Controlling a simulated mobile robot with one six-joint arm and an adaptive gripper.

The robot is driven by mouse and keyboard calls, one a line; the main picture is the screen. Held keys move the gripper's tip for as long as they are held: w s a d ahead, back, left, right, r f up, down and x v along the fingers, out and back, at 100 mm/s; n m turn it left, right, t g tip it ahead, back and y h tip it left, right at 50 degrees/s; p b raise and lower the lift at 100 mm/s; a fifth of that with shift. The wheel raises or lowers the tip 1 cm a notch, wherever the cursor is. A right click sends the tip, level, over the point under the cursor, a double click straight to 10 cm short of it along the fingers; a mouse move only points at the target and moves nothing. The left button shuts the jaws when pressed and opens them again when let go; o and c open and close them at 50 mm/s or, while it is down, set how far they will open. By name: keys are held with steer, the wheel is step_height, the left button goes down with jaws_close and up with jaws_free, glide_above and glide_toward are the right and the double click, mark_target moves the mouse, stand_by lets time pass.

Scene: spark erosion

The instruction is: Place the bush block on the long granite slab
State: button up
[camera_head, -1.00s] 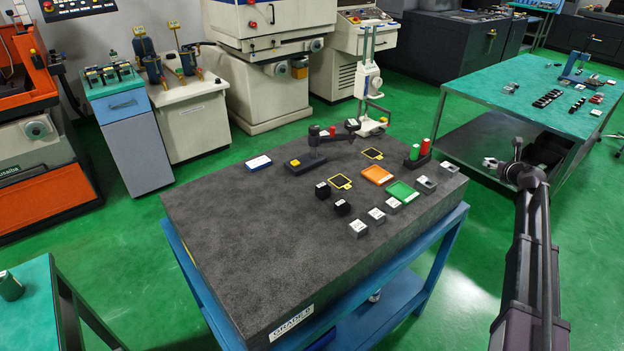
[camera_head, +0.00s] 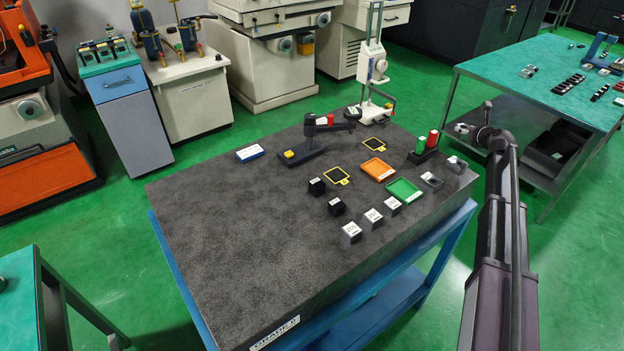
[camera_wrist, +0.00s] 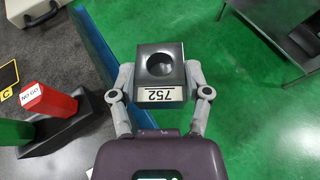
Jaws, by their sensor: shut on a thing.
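The bush block (camera_wrist: 158,72) is a dark grey block with a round hole and a white label reading 752. My gripper (camera_wrist: 160,84) is shut on it, one finger at each side. In the head view my gripper (camera_head: 464,129) is off the slab's right end, over green floor; the block is too small there to make out clearly. The long granite slab (camera_head: 235,225) is dark speckled grey on a blue stand. Its edge also shows at the left of the wrist view (camera_wrist: 55,60), apart from the held block.
On the slab's right half stand several small labelled blocks (camera_head: 373,217), a green tray (camera_head: 404,189), an orange tray (camera_head: 377,170), a red and green gauge holder (camera_head: 424,156) and a height gauge (camera_head: 374,75). The slab's left and front are bare. A teal table (camera_head: 530,90) stands right.

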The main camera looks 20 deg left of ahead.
steer(key=shift+a, duration=0.25)
steer(key=s+a+n+g+y, duration=0.1)
steer(key=s+a+n+y, duration=0.1)
steer(key=s, duration=0.8)
steer(key=s+a+n+g+y, duration=0.2)
steer(key=s+a, duration=0.3)
steer(key=s, duration=0.6)
steer(key=s+a+n+g+y, duration=0.1)
steer(key=s+a+n+y, duration=0.1)
steer(key=s, duration=0.9)
steer(key=shift+a+f+n+g+b, duration=0.15)
steer(key=shift+a+b, duration=0.05)
steer(key=shift+a, duration=0.25)
steer(key=shift+a+f+n+g+b, duration=0.15)
steer(key=shift+a+b, duration=0.05)
steer(key=shift+a, duration=0.25)
steer(key=shift+w, duration=0.1)
steer(key=b, duration=0.1)
glide_above(445, 179)
steer(key=shift+s+a+f, duration=0.25)
steer(key=shift+s+f, duration=0.2)
steer(key=shift+f, duration=0.3)
steer(key=shift+w+d, duration=0.15)
steer(key=shift+w, duration=0.25)
steer(key=shift+w+d+f+b, duration=0.15)
steer(key=shift+w+f+b, duration=0.05)
steer(key=shift+f+b, duration=1.6)
steer(key=shift+b, duration=0.2)
